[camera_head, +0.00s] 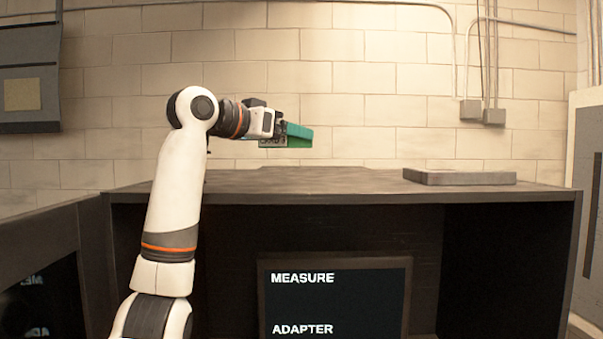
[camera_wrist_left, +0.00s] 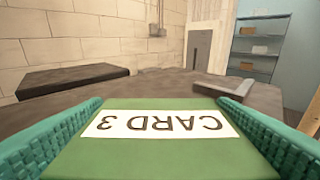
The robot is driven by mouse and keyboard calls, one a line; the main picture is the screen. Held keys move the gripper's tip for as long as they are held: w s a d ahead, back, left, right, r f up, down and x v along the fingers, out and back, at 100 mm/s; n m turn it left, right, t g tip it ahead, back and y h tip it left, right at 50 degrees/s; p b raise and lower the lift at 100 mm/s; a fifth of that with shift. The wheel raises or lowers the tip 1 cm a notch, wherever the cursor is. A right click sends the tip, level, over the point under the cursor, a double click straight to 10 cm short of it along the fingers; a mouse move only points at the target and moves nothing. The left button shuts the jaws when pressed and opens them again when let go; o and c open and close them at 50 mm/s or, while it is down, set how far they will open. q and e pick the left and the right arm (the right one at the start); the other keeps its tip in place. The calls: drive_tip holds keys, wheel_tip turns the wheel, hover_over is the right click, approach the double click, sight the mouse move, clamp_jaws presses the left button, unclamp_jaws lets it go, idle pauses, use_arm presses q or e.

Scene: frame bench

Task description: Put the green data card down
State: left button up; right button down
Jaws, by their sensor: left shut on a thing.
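The green data card (camera_wrist_left: 160,155) fills the bottom of the left wrist view, with a white label reading CARD 3. In the head view the card (camera_head: 298,142) shows as a small green piece at the end of my left arm. My left gripper (camera_wrist_left: 165,130) is shut on it, with a teal ribbed finger at each side of the card. In the head view my left gripper (camera_head: 284,132) holds the card out to the right, above the level of the dark bench top (camera_head: 330,183). My right gripper is in neither view.
A flat grey tray or slab (camera_head: 458,176) lies on the right part of the bench top. A screen (camera_head: 335,298) reading MEASURE and ADAPTER sits below the top. Shelves (camera_wrist_left: 258,45) stand in the far background. The bench top's middle looks clear.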

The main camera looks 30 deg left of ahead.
sight(285, 186)
use_arm(q)
drive_tip(key=f, duration=0.2)
drive_tip(key=d+f, duration=0.1)
drive_tip(key=shift+s+f, duration=0.1)
drive_tip(key=shift+s, duration=0.2)
drive_tip(key=f, duration=0.2)
drive_tip(key=a+f+p, duration=0.1)
drive_tip(key=f, duration=0.1)
drive_tip(key=shift+w, duration=0.3)
drive_tip(key=shift+s+d, duration=0.1)
drive_tip(key=shift+d, duration=0.1)
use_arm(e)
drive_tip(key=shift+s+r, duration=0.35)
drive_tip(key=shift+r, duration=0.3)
use_arm(q)
drive_tip(key=o, duration=1.1)
drive_tip(key=shift+f, duration=0.15)
drive_tip(key=shift+c, duration=0.2)
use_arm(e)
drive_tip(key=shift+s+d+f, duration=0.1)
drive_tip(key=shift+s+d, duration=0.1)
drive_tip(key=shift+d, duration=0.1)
